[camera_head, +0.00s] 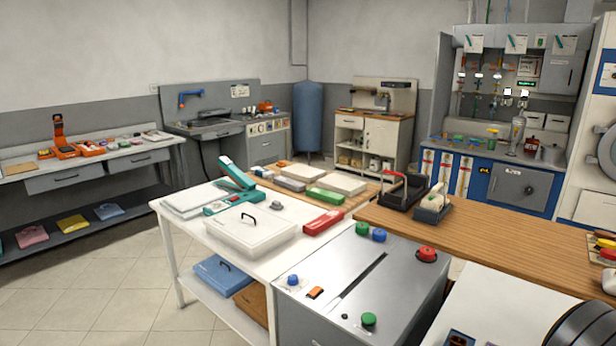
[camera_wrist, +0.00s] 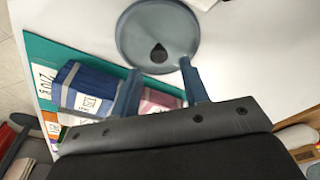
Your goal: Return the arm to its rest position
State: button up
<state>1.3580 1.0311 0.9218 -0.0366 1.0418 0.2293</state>
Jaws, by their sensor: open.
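My gripper (camera_wrist: 160,68) shows in the wrist view with two blue-grey fingers spread apart and nothing between them. It is above a white surface (camera_wrist: 255,50). A round grey-blue disc (camera_wrist: 135,25) with a dark drop-shaped mark lies beyond the fingertips. The lower part of this view is filled by my gripper's dark body. I cannot make out my gripper in the head view.
A grey cabinet (camera_head: 400,285) with coloured knobs and a wooden counter (camera_head: 480,235) stand at the right. Tiled floor (camera_head: 70,295) is open at the left.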

notch_tip(320, 180, down, 3)
jog(key=shift+r, duration=0.15)
notch_tip(320, 180, up, 12)
jog(key=a, duration=0.2)
jog(key=f, duration=0.4)
jog(key=d+f, duration=0.1)
jog(key=f, duration=0.7)
jog(key=shift+d, duration=0.4)
jog(key=shift+d+r, duration=0.1)
jog(key=shift+d, duration=0.05)
notch_tip(320, 180, up, 4)
jog(key=shift+f, duration=0.1)
jog(key=s+a+r, duration=0.4)
jog(key=s+r, duration=0.3)
jog(key=s, duration=0.4)
jog(key=w+a+r, duration=0.6)
jog(key=a+r, duration=0.2)
jog(key=a, duration=0.2)
jog(key=w+d+f, duration=0.1)
jog(key=w+f, duration=0.7)
jog(key=w, duration=0.3)
jog(key=shift+d+f, duration=0.2)
jog(key=shift+f, duration=0.05)
